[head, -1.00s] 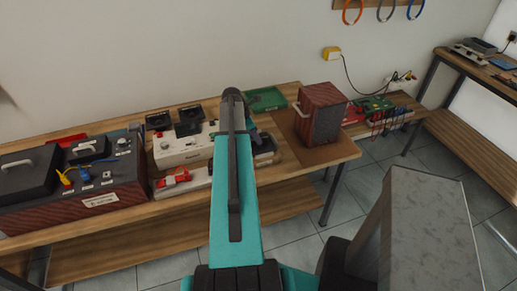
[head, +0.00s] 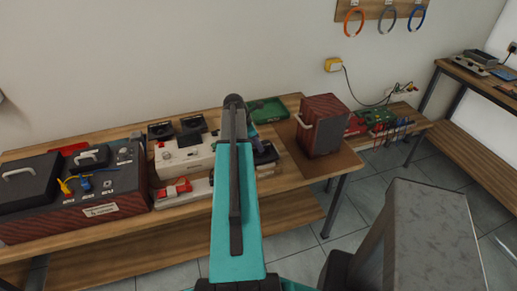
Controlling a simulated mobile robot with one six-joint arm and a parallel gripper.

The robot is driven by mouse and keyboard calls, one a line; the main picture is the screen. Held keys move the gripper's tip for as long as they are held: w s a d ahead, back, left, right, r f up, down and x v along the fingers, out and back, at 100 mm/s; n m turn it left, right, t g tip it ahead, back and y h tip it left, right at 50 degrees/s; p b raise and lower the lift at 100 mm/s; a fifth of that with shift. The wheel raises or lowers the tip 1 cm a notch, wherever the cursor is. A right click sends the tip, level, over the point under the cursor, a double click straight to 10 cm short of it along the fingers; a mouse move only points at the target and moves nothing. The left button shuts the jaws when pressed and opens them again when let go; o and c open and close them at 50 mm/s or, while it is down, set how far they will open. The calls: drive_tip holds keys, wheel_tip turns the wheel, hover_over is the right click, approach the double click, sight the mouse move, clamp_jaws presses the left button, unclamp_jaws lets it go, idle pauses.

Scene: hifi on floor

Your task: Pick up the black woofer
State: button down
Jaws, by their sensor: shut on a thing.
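My arm reaches over the bench, and its links hide most of my gripper (head: 257,143), which shows just right of the arm's far end. It is shut on a dark, blocky thing, which I take to be the black woofer (head: 266,154). The woofer is partly hidden behind the arm. I cannot tell whether it touches the bench top or is held just above it.
The wooden bench (head: 330,168) bears a dark red cabinet (head: 322,125) right of my gripper and a green tray (head: 268,110) behind it. To the left are a white box (head: 185,157) with black blocks on it and a large dark case (head: 100,195).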

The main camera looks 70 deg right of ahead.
drive_tip(key=shift+r+b, duration=1.15)
drive_tip(key=shift+r, duration=3.3)
